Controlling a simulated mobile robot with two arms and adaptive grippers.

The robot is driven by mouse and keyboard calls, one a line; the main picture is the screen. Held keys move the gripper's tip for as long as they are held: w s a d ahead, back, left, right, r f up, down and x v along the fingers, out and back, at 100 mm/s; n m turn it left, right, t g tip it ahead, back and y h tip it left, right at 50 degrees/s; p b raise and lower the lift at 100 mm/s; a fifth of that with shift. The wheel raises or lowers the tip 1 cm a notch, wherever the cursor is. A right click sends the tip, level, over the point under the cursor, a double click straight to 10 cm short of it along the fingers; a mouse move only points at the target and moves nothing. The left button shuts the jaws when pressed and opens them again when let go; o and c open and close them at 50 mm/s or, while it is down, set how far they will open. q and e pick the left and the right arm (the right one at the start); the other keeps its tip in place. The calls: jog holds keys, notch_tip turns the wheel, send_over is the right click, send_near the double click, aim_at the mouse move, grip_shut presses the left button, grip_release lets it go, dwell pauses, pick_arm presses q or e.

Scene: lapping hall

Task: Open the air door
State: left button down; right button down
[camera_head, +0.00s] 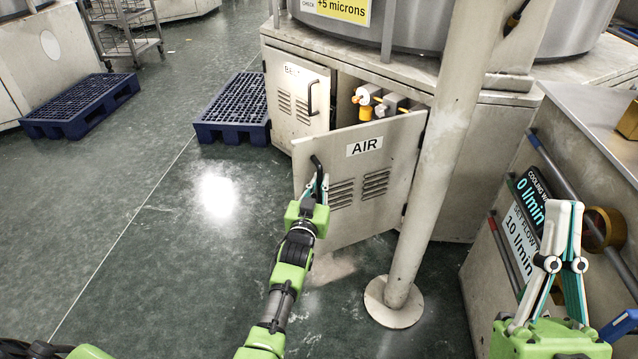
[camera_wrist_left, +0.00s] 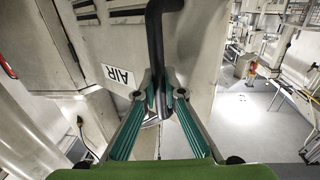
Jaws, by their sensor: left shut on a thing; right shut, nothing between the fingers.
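The air door (camera_head: 378,185), a beige panel labelled AIR with vent slots, stands partly open, swung out from its cabinet. Behind it, a yellow and white fitting (camera_head: 366,98) shows inside the cabinet. My left gripper (camera_head: 316,184) is shut on the black door handle (camera_head: 317,166) near the door's left edge. In the left wrist view, the gripper (camera_wrist_left: 160,95) has its fingers around the dark handle bar (camera_wrist_left: 154,45), with the AIR label (camera_wrist_left: 119,76) beside it. My right gripper (camera_head: 561,235) is shut and empty at the lower right, away from the door.
A pale post (camera_head: 436,150) with a round foot stands just in front of the door's right side. A second cabinet door (camera_head: 297,97) is left of the opening. Blue pallets (camera_head: 236,108) lie on the floor behind. A bench with signs (camera_head: 527,225) is at right.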

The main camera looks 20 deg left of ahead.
pick_arm(q)
jog(key=c, duration=2.1)
grip_release()
jog(key=shift+a, duration=0.2)
jog(key=shift+d, duration=0.1)
jog(key=shift+s, duration=0.2)
jog(key=s+d, duration=0.1)
jog(key=s, duration=0.6)
